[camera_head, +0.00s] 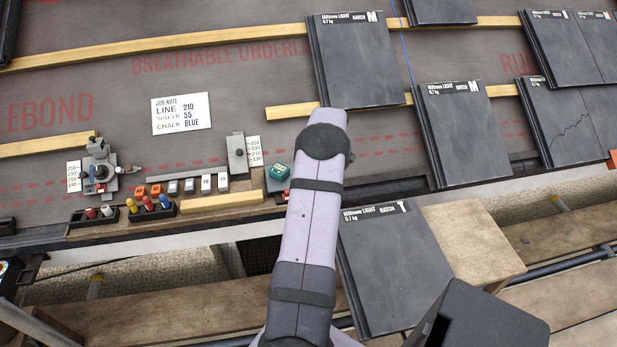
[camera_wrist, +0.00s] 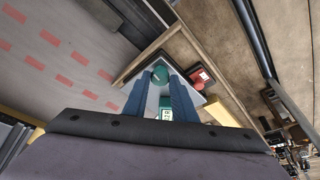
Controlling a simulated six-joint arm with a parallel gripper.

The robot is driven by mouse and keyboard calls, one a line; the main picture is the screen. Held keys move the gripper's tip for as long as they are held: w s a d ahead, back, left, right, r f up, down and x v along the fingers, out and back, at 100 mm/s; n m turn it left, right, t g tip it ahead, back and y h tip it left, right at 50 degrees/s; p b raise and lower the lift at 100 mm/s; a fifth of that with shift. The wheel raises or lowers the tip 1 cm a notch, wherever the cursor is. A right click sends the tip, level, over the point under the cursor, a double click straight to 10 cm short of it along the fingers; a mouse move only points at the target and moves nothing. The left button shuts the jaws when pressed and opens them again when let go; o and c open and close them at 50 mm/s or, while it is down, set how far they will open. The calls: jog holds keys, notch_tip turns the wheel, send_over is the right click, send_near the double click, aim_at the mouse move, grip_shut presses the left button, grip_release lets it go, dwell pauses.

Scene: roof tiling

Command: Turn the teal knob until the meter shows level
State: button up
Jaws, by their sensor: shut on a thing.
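The teal knob (camera_wrist: 160,75) shows in the wrist view as a round cap at the tips of my gripper's blue fingers. My gripper (camera_wrist: 161,80) is shut on it, one finger on each side. A small teal meter with a pale display (camera_wrist: 166,114) shows between the fingers, nearer the wrist; its reading is too small to make out surely. In the head view a teal device (camera_head: 279,171) stands just left of my arm, on the roof's lower edge. My arm hides the gripper there.
A red button on a dark box (camera_wrist: 200,76) is close right of the fingers. In the head view, a scale block (camera_head: 237,154), small numbered blocks (camera_head: 190,186) and a peg rack (camera_head: 150,207) lie to the left. Slate tiles (camera_head: 355,60) lie right and above.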

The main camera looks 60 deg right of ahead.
jog(key=shift+w+d+r+n, duration=0.15)
jog(key=shift+r+n, duration=0.1)
jog(key=shift+n, duration=0.25)
jog(key=o, duration=0.9)
jog(key=shift+o, duration=0.7)
jog(key=shift+f, duration=0.1)
jog(key=v, duration=0.7)
